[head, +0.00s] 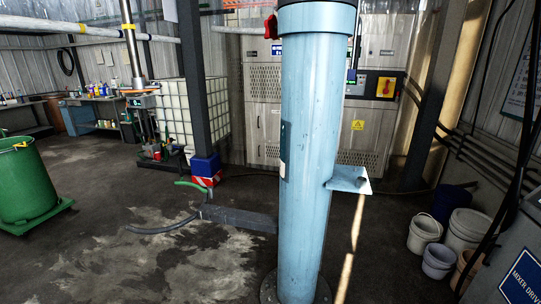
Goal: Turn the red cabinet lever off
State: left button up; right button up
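The metal cabinet (263,130) stands against the back wall, partly hidden behind the blue column. On its right part is a dark control panel with a yellow plate, and the red lever (386,87) sits on that plate. The lever is small in the picture and I cannot tell its exact position. Neither of my grippers is in the head view.
A thick light blue column (308,160) stands close in front, with a small shelf (350,180) on its right side. Several buckets (438,261) stand at right. A green drum (24,180) is at left.

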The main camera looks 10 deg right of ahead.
aim_at(385, 90)
jog(key=l+u, duration=0.35)
jog(key=i+l+u, duration=0.1)
jog(key=u, duration=0.25)
jog(key=l+u, duration=0.25)
jog(key=l, duration=0.5)
jog(key=k+l+u, duration=0.2)
jog(key=l, duration=0.55)
jog(key=i+l+u, duration=0.1)
jog(key=l+u, duration=0.15)
jog(key=l, duration=0.7)
jog(key=l+u, duration=0.2)
jog(key=l, duration=0.75)
jog(key=l+u, duration=0.25)
jog(key=l, duration=0.7)
jog(key=k+l+u, duration=0.1)
jog(key=l+u, duration=0.15)
jog(key=l, duration=0.7)
jog(key=l+u, duration=0.25)
jog(key=l, duration=0.35)
jog(key=l+u, duration=0.3)
jog(key=l, duration=0.3)
jog(key=l+u, duration=0.3)
jog(key=l, duration=0.95)
jog(key=l+z, duration=0.1)
jog(key=l, duration=0.35)
jog(key=i+l+z, duration=0.15)
jog(key=l, duration=0.25)
jog(key=l+z, duration=0.1)
jog(key=l, duration=0.35)
jog(key=i, duration=0.05)
